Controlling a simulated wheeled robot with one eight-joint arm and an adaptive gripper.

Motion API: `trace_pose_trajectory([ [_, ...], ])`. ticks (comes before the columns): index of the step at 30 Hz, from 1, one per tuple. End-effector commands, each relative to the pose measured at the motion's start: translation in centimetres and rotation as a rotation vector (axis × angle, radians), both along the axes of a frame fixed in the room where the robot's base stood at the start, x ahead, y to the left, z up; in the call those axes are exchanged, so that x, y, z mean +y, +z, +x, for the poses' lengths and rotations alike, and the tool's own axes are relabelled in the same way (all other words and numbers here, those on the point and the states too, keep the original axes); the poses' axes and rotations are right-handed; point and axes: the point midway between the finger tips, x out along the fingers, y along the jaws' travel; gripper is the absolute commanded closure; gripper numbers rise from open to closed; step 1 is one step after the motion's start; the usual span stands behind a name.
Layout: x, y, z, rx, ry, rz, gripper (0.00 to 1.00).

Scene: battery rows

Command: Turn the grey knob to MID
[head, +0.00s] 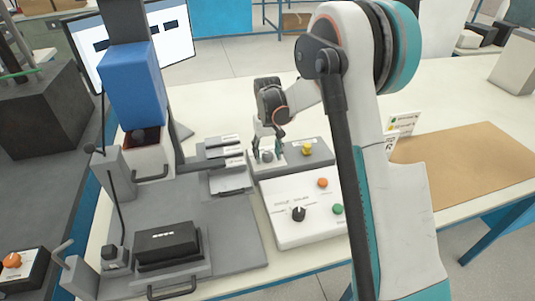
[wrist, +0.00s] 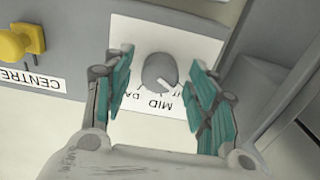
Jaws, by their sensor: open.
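The grey knob (wrist: 159,72) sits on a white label plate (wrist: 150,40) in the wrist view. Its white pointer line points to the lower right, to the right of the upside-down word MID. More lettering beside MID is partly hidden by a finger. My gripper (wrist: 159,62) is open, with one teal-padded finger on each side of the knob and a visible gap to each. In the head view my gripper (head: 270,137) is over the grey knob (head: 267,156) at the left end of a grey box (head: 290,158).
A yellow knob (head: 307,149) is on the same box, beside a CENTRE label (wrist: 42,82). In front is a white panel (head: 285,235) with a black knob (head: 298,213), an orange button (head: 322,183) and a green button (head: 338,209). A grey fixture (head: 230,180) stands to the left.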

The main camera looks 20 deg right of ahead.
Motion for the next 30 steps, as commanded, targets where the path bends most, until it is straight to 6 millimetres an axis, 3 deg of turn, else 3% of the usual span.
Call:
trace_pose_trajectory([
  [7, 0.00, -0.01, 0.00, 0.000, 0.000, 0.000, 0.50],
  [12, 0.00, 0.00, 0.01, 0.000, 0.000, 0.000, 0.88],
  [13, 0.00, 0.00, 0.01, 0.000, 0.000, 0.000, 0.92],
  [23, 0.00, 0.01, 0.00, 0.000, -0.025, 0.000, 0.92],
  [30, 0.00, 0.03, 0.01, 0.000, -0.146, 0.000, 0.92],
])
